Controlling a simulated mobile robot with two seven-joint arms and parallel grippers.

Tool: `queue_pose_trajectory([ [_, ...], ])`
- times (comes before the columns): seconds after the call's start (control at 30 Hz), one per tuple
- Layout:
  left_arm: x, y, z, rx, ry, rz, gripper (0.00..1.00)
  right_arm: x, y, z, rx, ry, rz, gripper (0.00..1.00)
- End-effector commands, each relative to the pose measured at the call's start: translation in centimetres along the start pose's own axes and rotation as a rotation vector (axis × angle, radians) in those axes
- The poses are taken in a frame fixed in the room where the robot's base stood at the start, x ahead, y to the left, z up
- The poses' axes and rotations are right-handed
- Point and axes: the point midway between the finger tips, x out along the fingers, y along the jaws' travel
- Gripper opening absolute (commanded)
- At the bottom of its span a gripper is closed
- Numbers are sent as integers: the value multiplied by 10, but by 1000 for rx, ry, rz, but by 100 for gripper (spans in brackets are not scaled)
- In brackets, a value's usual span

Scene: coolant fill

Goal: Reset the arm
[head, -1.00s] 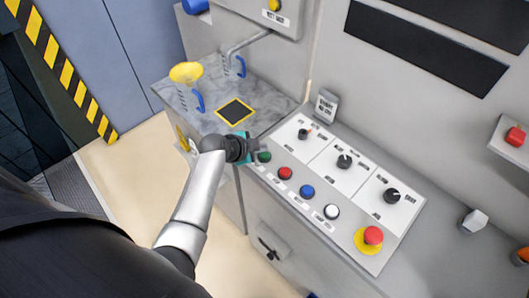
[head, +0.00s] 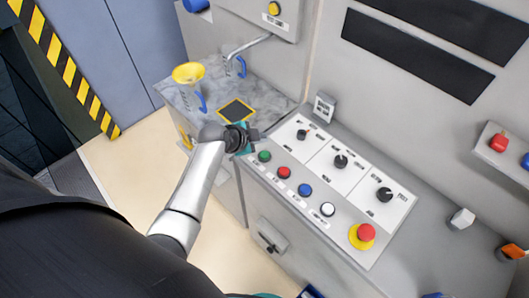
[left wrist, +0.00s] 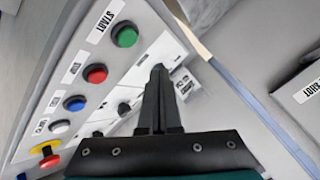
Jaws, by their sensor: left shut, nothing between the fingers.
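My left gripper (head: 251,135) is shut and empty, above the left edge of the control panel (head: 310,222). In the left wrist view its two dark fingers (left wrist: 158,95) lie together, apart from the buttons. The green START button (left wrist: 125,34) shows to the left of the fingers there; in the head view it is the green button (head: 264,156) just below the gripper. A red button (head: 284,172), a blue button (head: 305,190) and a white button (head: 328,209) continue the row. My right gripper is not in view.
A yellow-based red emergency button (head: 364,234) and black knobs (head: 384,194) are on the panel. A yellow funnel (head: 188,73) and a black, yellow-edged square (head: 236,110) are on the grey counter at the left. Open floor (head: 125,165) lies left of the cabinet.

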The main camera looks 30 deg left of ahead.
Motion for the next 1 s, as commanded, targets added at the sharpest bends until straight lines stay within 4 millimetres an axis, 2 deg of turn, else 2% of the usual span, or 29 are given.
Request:
queue_pose_trajectory([
  [0.57, -3, 4, 0, -8, -5, 9, 0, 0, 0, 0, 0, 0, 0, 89],
  [0.67, -12, 17, -1, -38, -23, 38, 0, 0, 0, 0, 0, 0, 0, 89],
  [0.77, -28, 38, -2, -96, -60, 83, 0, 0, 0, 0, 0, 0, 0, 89],
  [1.0, -82, 95, -5, -294, -200, 170, 0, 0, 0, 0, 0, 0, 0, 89],
])
